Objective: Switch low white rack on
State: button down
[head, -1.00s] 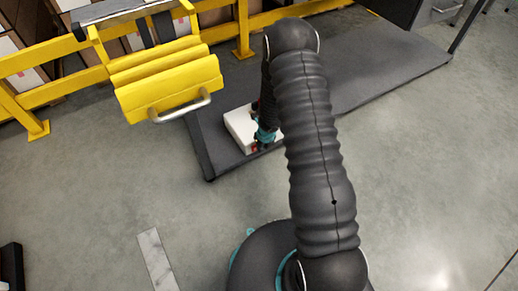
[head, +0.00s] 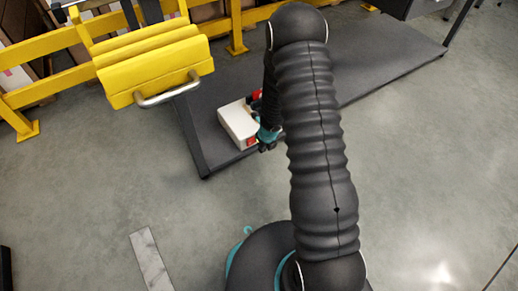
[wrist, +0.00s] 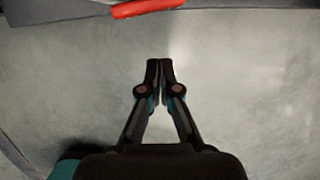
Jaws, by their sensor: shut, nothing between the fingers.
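A low white box (head: 236,123), which I take for the white rack, sits on the dark grey platform near its front left corner. Small red parts show at its right side (head: 252,142) and near its far right edge (head: 256,96). My gripper (head: 267,148) is at the box's right front side, partly hidden by my own arm. I cannot tell whether it touches the box. In the wrist view my gripper (wrist: 160,65) is shut and empty over grey floor. A red bar-like part (wrist: 147,8) lies beyond the fingertips, apart from them. No switch is clearly readable.
A yellow padded thing with a metal handle (head: 168,90) stands left of the white box, by a yellow rail (head: 60,62). The dark platform (head: 385,65) stretches to the back right. Open concrete floor lies in front and right. A pale strip (head: 150,258) lies on the floor.

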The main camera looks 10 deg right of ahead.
jog(key=p+v, duration=0.7)
jog(key=v, duration=0.3)
jog(key=shift+d, duration=0.2)
jog(key=shift+s, duration=0.1)
jog(key=s+d+r+m+h, duration=0.1)
jog(key=d+m+h, duration=0.1)
jog(key=d+m, duration=0.35)
jog(key=s+d+r+m+h, duration=0.2)
jog(key=m, duration=0.7)
jog(key=s+d+r+m+g+h, duration=0.15)
jog(key=s+r+m, duration=0.35)
jog(key=r+m, duration=0.6)
jog(key=s+a+r+m+t+y, duration=0.1)
jog(key=s+a+r+m, duration=0.3)
jog(key=r, duration=0.5)
jog(key=s+a+r+m+t+y+p, duration=0.1)
jog(key=s+a+r+m, duration=0.3)
jog(key=s+r, duration=0.4)
jog(key=s+a+r+m+t+y+p, duration=0.1)
jog(key=s+r+m, duration=0.5)
jog(key=r, duration=0.6)
jog(key=a+t+y, duration=0.1)
jog(key=a, duration=0.1)
jog(key=shift+a+y, duration=0.35)
jog(key=shift+a, duration=0.05)
